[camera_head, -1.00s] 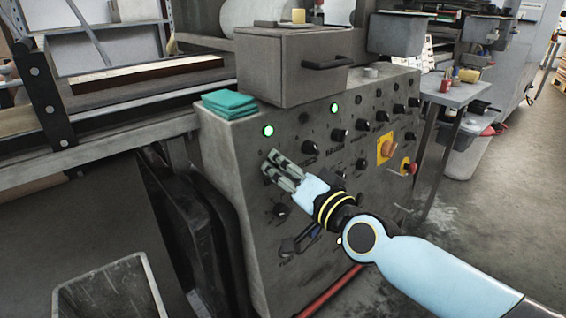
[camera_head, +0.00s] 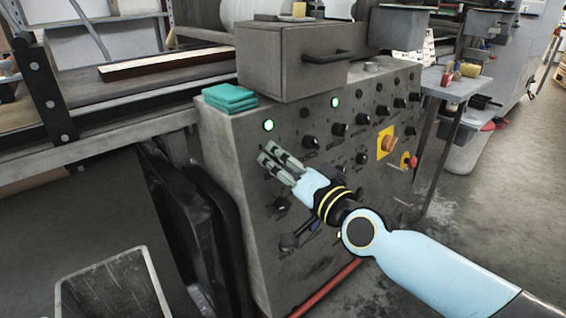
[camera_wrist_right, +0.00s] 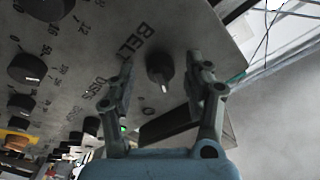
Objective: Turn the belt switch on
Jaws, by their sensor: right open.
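The belt switch (camera_wrist_right: 160,68) is a small dark knob with a pale pointer mark, beside the printed word BELT in the right wrist view. The mark points down in that picture, roughly toward a printed 0. My right gripper (camera_head: 267,153) is open at the left part of the grey control panel (camera_head: 232,165). In the right wrist view its two fingers (camera_wrist_right: 160,60) stand one on each side of the knob. I cannot tell whether they touch it. In the head view the gripper hides the knob. My left gripper is not in view.
Several other black knobs, a green lamp (camera_head: 268,125) lit above the gripper and a second lit lamp (camera_head: 335,102) are on the panel. An orange switch on a yellow plate (camera_head: 387,141) is at right. Folded teal cloths (camera_head: 229,98) and a grey box (camera_head: 290,65) sit on top.

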